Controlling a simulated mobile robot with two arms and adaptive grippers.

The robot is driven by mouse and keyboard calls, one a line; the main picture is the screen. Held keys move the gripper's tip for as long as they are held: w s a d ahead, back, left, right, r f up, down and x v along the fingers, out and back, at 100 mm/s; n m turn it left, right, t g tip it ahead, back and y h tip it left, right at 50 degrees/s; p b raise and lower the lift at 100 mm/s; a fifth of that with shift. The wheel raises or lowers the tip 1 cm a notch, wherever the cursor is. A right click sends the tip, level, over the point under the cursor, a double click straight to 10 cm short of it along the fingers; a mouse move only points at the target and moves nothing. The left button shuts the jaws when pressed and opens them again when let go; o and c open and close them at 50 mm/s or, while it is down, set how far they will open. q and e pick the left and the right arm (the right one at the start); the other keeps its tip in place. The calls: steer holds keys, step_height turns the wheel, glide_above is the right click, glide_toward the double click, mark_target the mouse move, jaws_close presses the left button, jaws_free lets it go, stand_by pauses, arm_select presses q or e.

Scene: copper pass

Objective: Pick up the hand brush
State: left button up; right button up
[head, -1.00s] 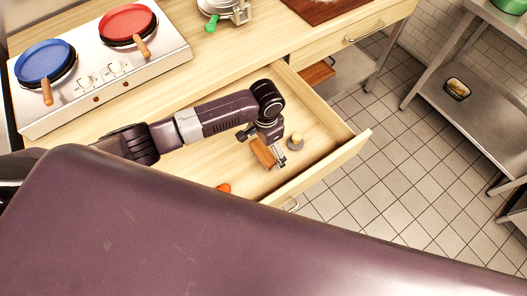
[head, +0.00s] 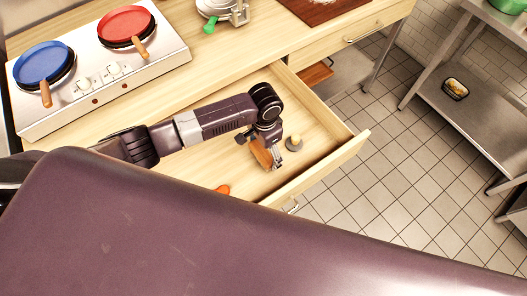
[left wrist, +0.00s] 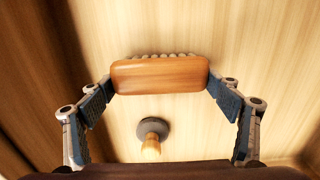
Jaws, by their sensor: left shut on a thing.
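The hand brush (left wrist: 160,75) has an orange-brown wooden back, with pale bristle tufts along its far edge in the left wrist view. My left gripper (left wrist: 161,80) is shut on it, one finger at each end of the wooden back. In the head view the brush (head: 262,153) shows beside my left gripper (head: 274,160), inside the open drawer and partly covered by the gripper. Whether it touches the drawer floor is hard to tell. My right gripper is not in view.
The open drawer (head: 312,107) also holds a small grey-based object with a pale knob (head: 294,144), close to the gripper, and an orange thing (head: 222,189). The counter carries a double cooker (head: 163,62) with a blue pan (head: 44,62) and a red pan (head: 126,27).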

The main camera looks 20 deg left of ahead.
arm_select(q)
step_height(320, 180, up, 20)
steer(key=b, duration=0.1)
stand_by(0.4)
